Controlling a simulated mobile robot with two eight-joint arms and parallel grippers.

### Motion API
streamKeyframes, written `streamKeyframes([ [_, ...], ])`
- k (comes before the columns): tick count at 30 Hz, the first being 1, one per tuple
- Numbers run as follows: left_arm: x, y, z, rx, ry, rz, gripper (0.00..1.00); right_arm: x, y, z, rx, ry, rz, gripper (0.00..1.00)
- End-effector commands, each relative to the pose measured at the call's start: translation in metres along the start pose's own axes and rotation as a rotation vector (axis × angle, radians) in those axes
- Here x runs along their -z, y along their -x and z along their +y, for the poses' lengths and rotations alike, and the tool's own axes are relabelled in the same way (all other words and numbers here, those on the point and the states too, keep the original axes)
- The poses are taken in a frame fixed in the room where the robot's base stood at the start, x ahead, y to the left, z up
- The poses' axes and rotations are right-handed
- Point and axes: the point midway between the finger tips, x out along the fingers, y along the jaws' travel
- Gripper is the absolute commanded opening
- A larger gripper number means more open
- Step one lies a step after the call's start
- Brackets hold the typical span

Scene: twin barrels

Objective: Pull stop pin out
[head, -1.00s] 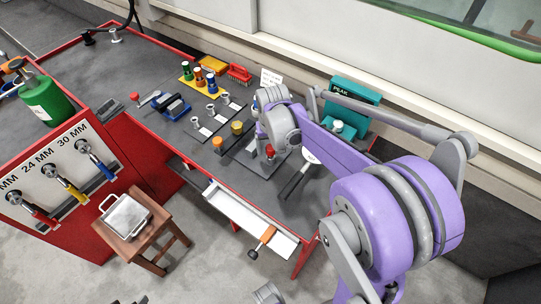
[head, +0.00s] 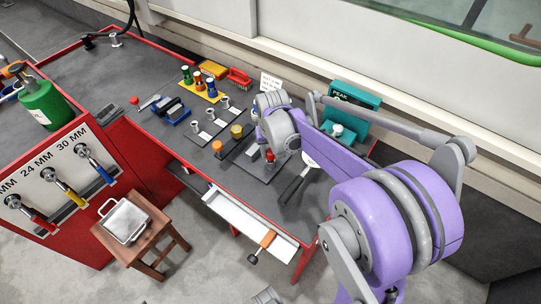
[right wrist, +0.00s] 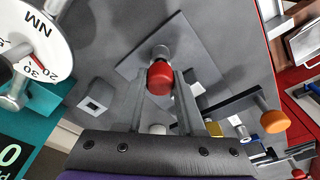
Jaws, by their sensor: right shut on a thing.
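The stop pin shows as a red round knob (right wrist: 160,78) in the right wrist view, over a grey plate (right wrist: 205,65) on the bench. It also shows as a small red knob (head: 269,156) in the head view, below my right wrist. My right gripper (right wrist: 161,90) is shut on the red knob, with a grey finger on each side. The pin's lower part is mostly hidden by the knob, so I cannot tell how deep it sits.
A teal box (head: 350,104) stands behind my right arm. A white dial (right wrist: 36,38) is at left in the wrist view. An orange knob (right wrist: 275,121) is close on the right. Colored sockets (head: 197,82) and a blue vise (head: 176,112) are farther left on the bench.

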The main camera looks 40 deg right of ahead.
Motion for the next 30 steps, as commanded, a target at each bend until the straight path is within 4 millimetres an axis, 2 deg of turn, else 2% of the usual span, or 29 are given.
streamKeyframes([
  [30, 0.005, 0.009, 0.000, 0.000, 0.000, 0.003, 0.50, 0.002, 0.013, 0.000, 0.000, 0.000, 0.000, 0.00],
])
